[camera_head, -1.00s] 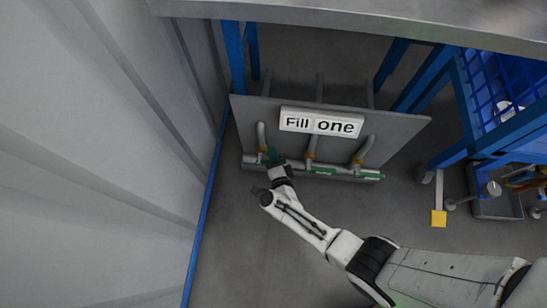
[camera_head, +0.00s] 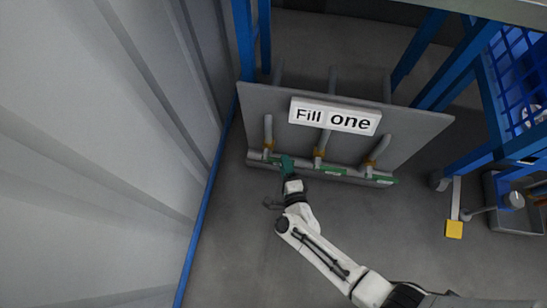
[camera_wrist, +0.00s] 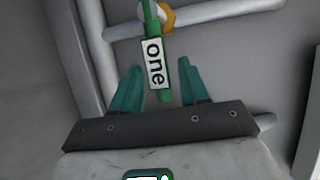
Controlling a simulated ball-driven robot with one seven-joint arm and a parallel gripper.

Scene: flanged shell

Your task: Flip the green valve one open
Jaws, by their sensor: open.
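The green valve one handle (camera_wrist: 163,95) is a narrow lever with a white label reading "one" in the wrist view. Its upper end meets a yellow ring (camera_wrist: 166,17) on a grey pipe. My gripper (camera_wrist: 160,82) is open, with one teal finger on each side of the handle's lower end. I see gaps on both sides, so the fingers do not appear to grip it. In the head view my gripper (camera_head: 287,164) is at the leftmost valve of the low pipe rack and covers most of its handle.
A grey panel bears a white "Fill one" sign (camera_head: 335,115). Two other green handles, middle (camera_head: 333,171) and right (camera_head: 384,180), lie along the low pipe. A grey wall (camera_head: 120,150) stands on the left, blue frames (camera_head: 470,60) on the right.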

